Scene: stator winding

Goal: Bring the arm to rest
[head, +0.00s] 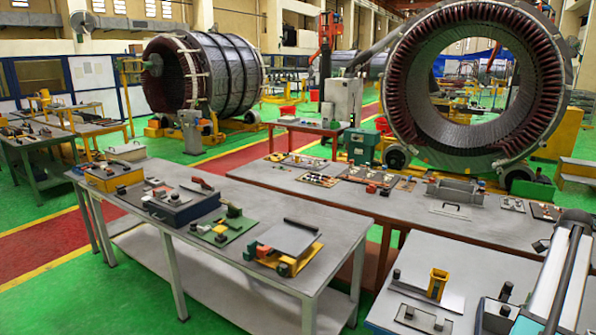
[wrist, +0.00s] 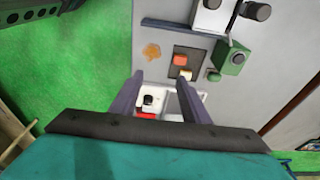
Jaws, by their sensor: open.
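My gripper (wrist: 161,80) shows in the wrist view, with its two grey-purple fingers pointing up the picture and spread apart. Nothing is gripped between them. Below the gap lies a small white part with a black knob (wrist: 148,100) and a red piece beside it, on or over a grey table top (wrist: 125,35). Whether the fingers touch anything there I cannot tell. The gripper cannot be made out in the head view.
In the wrist view, a dark plate with a red block (wrist: 180,60) and a green box (wrist: 233,58) are close by. In the head view, a grey workbench (head: 320,210) carries tools and boards. Large stators (head: 500,165) stand behind; green floor (head: 60,290) is open at left.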

